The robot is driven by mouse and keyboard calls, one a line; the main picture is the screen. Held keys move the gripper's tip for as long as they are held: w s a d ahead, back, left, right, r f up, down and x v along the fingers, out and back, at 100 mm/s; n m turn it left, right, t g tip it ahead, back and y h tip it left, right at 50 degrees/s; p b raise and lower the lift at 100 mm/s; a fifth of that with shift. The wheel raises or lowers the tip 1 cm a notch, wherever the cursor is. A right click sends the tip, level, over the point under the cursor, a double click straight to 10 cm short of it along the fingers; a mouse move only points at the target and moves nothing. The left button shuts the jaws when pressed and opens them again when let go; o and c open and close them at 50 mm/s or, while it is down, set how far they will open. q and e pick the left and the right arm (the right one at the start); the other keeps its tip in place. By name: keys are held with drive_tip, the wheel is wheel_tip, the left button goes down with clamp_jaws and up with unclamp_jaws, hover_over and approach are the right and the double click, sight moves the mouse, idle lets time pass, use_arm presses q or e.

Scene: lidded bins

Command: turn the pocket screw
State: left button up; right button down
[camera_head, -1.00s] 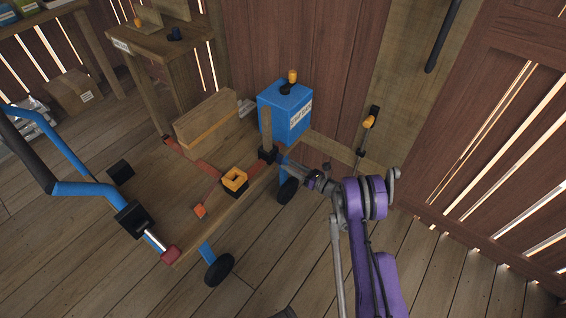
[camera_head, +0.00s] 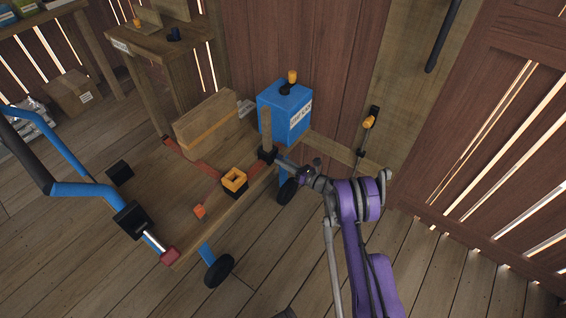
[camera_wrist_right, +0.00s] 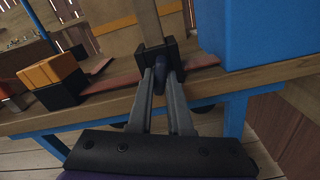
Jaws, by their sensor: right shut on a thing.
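A black stake pocket (camera_head: 267,155) sits at the right edge of the wooden cart deck (camera_head: 165,205), with an upright wooden stake (camera_head: 266,126) in it. In the right wrist view the pocket (camera_wrist_right: 142,57) has a dark rounded screw knob (camera_wrist_right: 161,66) on its near face. My right gripper (camera_head: 279,160) reaches in from the right at the pocket. In the wrist view its two fingers (camera_wrist_right: 161,78) are shut on the knob, one on each side. The knob is hidden in the head view. My left gripper is not in view.
A blue box (camera_head: 287,108) with an orange-topped knob stands just behind the pocket. Blue handle tubing (camera_head: 90,190) is at left. Floor on the right is clear.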

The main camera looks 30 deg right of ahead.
drive_tip(key=shift+m, duration=0.3)
drive_tip(key=m+b, duration=0.4)
drive_tip(key=m, duration=1.7)
drive_tip(key=shift+r+b, duration=0.2)
drive_tip(key=shift+b, duration=0.1)
idle(0.5)
drive_tip(key=c, duration=0.8)
unclamp_jaws()
drive_tip(key=shift+c, duration=0.2)
